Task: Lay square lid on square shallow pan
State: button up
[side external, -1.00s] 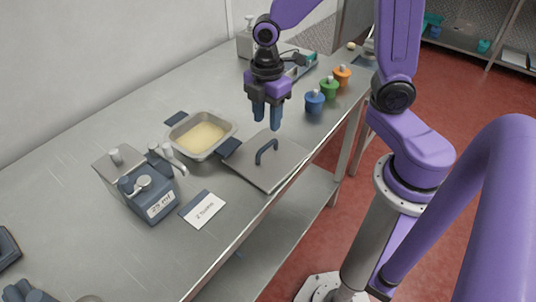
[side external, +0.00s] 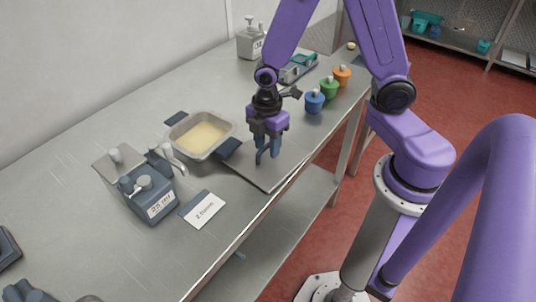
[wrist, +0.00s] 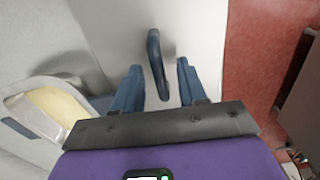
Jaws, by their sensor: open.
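The square lid (side external: 283,174) is a flat grey metal plate lying on the table near its front edge. Its dark arched handle (wrist: 156,62) shows in the wrist view, standing up between the finger lines and just ahead of them. My gripper (side external: 267,160) is open and low over the lid, with its blue fingers around the handle's place; it also shows in the wrist view (wrist: 160,88). In the side view the fingers mostly hide the handle. I cannot tell whether they touch it. The square shallow pan (side external: 172,141), holding a pale yellow filling, sits left of and behind the lid.
A dispenser labelled 25 ml (side external: 152,200) and a white card (side external: 203,209) stand left of the lid. Blue (side external: 314,102), green (side external: 329,88) and orange (side external: 342,75) small pots line the right edge.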

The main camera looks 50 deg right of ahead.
grip_shut()
jog(key=shift+r, duration=2.5)
jog(key=shift+r, duration=0.6)
notch_tip(320, 180, up, 12)
jog(key=w+a+r+g, duration=0.15)
jog(key=w+a, duration=0.25)
jog(key=w, duration=0.7)
jog(key=w+a+f+n, duration=0.1)
jog(key=w, duration=1)
notch_tip(320, 180, down, 12)
jog(key=s, duration=0.1)
